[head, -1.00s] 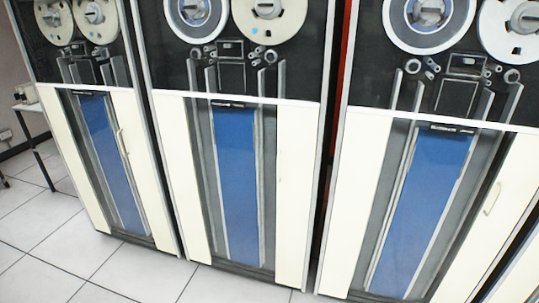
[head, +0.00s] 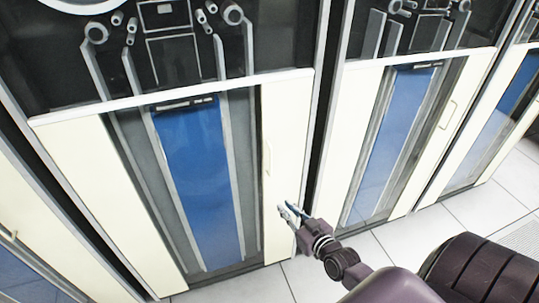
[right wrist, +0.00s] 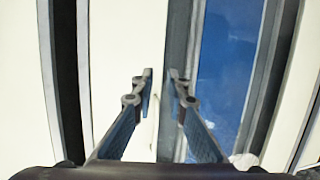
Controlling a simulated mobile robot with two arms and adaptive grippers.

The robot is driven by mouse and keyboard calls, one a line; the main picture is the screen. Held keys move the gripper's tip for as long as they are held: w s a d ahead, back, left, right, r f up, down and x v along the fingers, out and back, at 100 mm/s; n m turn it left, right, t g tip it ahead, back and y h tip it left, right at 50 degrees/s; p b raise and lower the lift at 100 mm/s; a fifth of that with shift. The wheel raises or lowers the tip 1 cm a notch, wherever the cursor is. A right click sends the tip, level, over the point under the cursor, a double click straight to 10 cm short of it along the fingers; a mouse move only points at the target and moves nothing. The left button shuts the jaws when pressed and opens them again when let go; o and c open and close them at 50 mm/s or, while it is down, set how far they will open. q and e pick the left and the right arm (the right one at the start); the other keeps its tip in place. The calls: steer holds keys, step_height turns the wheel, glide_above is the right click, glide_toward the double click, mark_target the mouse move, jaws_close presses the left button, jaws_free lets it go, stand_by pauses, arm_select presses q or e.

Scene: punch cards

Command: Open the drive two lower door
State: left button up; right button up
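A tape drive's lower door (head: 200,170) fills the middle of the head view. It has a blue centre panel, grey strips and cream sides, and looks shut. A thin cream handle (head: 268,158) stands upright on its right cream strip. My right gripper (head: 286,211) is low in front of that strip, below the handle. In the right wrist view its two fingers (right wrist: 161,76) are apart, with a pale upright bar, likely the handle, showing between them. I cannot tell whether they touch it. No drive number is readable. My left gripper is not in view.
A similar drive with a shut lower door (head: 398,140) and its own handle stands to the right, and another is partly in view at the lower left. Dark gaps separate the cabinets. White floor tiles (head: 480,212) are clear at the right.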

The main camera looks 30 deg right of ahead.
mark_target(271, 159)
steer(key=w+r+t, duration=0.3)
steer(key=r, duration=1.1)
steer(key=w+p, duration=0.1)
steer(key=w, duration=0.5)
steer(key=shift+d, duration=0.2)
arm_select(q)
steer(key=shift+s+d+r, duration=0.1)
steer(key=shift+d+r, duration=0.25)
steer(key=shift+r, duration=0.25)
arm_select(e)
steer(key=shift+w+f, duration=0.15)
steer(key=shift+w, duration=0.55)
steer(key=shift+c, duration=0.6)
jaws_close()
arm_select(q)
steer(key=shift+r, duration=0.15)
arm_select(e)
steer(key=shift+s, duration=0.15)
